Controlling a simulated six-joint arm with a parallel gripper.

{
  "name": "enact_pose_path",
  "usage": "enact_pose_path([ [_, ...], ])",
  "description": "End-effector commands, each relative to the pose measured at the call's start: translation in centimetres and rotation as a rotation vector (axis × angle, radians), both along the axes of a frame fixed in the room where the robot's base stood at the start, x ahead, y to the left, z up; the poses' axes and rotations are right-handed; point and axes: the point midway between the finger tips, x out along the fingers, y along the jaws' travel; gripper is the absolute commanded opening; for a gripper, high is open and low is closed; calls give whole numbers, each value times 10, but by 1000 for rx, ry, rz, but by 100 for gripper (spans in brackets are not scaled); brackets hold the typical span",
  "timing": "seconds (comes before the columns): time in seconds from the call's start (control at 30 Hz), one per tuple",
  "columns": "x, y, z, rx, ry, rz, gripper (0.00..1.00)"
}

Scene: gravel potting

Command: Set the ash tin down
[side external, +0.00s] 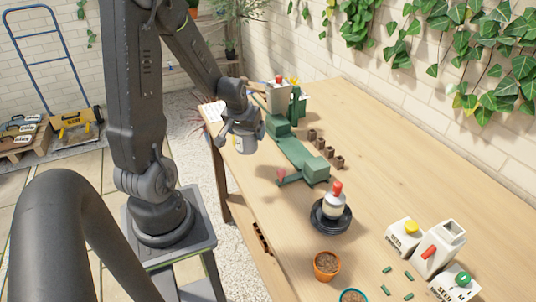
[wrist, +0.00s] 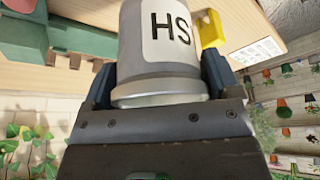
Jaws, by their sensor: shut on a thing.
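My gripper (side external: 238,130) is shut on the grey ash tin (side external: 247,144), near the table's left edge and to the left of the green fixture. The tin appears held above the wooden table (side external: 390,180); I cannot tell the exact gap beneath it. In the wrist view the tin (wrist: 158,60) stands between both dark fingers (wrist: 158,88), with part of its label, "HS", showing and a yellow piece (wrist: 211,30) at its side. The rest of the label is out of sight.
The green fixture (side external: 293,152) has small brown pots (side external: 323,148) beside it. A black saucer (side external: 318,221) holds a red-topped white container (side external: 334,206). An orange pot (side external: 327,267) and white seed containers (side external: 404,237) stand nearer. The table's right-hand middle is clear.

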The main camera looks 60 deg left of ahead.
Motion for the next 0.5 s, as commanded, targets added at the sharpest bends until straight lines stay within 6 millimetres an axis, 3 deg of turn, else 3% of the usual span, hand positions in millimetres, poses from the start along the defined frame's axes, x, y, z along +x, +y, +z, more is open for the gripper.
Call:
enact_pose_path([
  [0.5,50,-30,-34,1,0,-5,50],
])
